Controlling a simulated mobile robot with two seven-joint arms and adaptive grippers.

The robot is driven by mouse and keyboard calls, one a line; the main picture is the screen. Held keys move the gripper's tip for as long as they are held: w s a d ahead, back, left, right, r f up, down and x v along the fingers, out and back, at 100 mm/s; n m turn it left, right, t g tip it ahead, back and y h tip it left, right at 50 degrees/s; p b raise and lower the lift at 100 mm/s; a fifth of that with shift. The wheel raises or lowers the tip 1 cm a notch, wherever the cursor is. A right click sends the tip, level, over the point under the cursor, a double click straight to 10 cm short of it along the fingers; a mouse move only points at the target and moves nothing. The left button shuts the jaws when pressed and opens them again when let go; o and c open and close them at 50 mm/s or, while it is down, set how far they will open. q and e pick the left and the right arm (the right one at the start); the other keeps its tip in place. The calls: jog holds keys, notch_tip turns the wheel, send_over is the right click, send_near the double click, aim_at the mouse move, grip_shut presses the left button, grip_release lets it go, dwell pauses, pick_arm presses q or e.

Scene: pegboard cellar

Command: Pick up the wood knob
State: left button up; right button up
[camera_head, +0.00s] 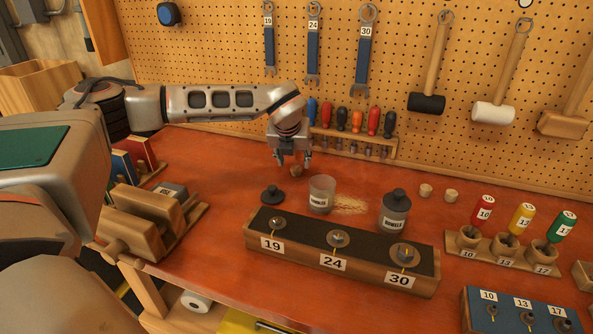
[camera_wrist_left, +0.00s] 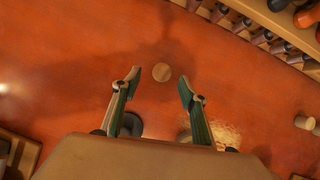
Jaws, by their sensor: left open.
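A small round wood knob (camera_head: 296,171) stands on the red-brown bench top, below my left gripper (camera_head: 293,160). In the left wrist view the wood knob (camera_wrist_left: 161,72) shows as a pale disc just beyond the gap between the open fingertips (camera_wrist_left: 159,85). The left gripper points down, is open and holds nothing. Two similar wood knobs, one (camera_head: 426,190) and another (camera_head: 451,195), stand farther right on the bench. My right gripper is not in view.
A black lid (camera_head: 271,194) and an open glass jar (camera_head: 321,193) stand close in front of the knob. A screwdriver rack (camera_head: 350,143) is behind it. A lidded jar (camera_head: 395,212) and a numbered block (camera_head: 330,263) are nearer the front. Bench left of the knob is clear.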

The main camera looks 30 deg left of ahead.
aim_at(296, 168)
pick_arm(q)
jog(key=x, duration=0.4)
jog(key=shift+w+d, duration=0.1)
jog(key=shift+d, duration=0.15)
jog(key=c, duration=0.8)
jog(key=shift+c, duration=0.2)
